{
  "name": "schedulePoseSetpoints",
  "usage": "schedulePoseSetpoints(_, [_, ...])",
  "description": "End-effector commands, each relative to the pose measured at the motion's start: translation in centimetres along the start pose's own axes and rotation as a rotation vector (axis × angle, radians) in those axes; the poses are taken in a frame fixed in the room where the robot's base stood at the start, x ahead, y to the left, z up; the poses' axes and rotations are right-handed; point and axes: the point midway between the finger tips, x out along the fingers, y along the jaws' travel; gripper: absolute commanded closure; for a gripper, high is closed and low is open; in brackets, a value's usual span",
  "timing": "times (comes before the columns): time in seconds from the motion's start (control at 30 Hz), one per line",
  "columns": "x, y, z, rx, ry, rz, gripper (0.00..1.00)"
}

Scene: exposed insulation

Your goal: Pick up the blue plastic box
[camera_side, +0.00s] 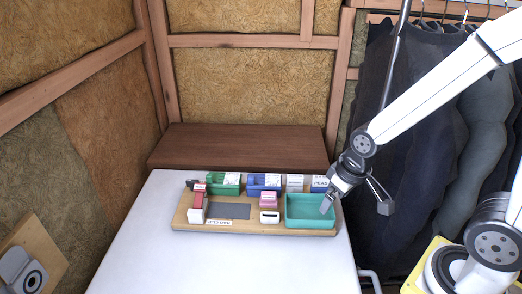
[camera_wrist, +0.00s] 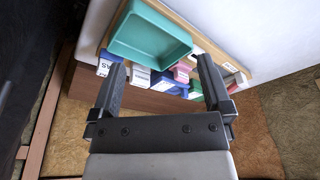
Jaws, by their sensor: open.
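A blue plastic box (camera_side: 264,186) with white labelled contents stands in the back row on the wooden board (camera_side: 250,229), between the green box and the white packet. In the wrist view a blue box (camera_wrist: 165,84) shows between the open fingers, partly hidden by the items around it. A second blue item (camera_side: 320,184) with a white label stands farther right, behind the teal tray. My gripper (camera_side: 356,205) is open and empty at the board's right end, with one finger over the teal tray. In the wrist view my gripper (camera_wrist: 161,66) also shows open.
The teal tray (camera_side: 310,222) looks empty. A green box (camera_side: 223,189), a pink stack (camera_side: 268,200), a dark grey pad (camera_side: 228,211) and a red-and-white item (camera_side: 198,203) share the board. The white table's front (camera_side: 225,262) is clear. Dark clothes (camera_side: 400,130) hang at right.

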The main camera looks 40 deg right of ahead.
Motion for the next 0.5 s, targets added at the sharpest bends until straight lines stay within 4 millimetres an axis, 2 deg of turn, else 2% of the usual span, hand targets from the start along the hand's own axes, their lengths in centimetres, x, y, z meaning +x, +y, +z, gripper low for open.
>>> schedulePoseSetpoints(0.17, [0.2,0.0,-0.9,-0.026,-0.003,-0.007,0.00])
schedulePoseSetpoints(0.27, [0.5,0.1,-2.2,-0.062,-0.005,-0.017,0.00])
schedulePoseSetpoints(0.5, [1.9,0.2,-6.9,-0.211,-0.007,-0.065,0.00])
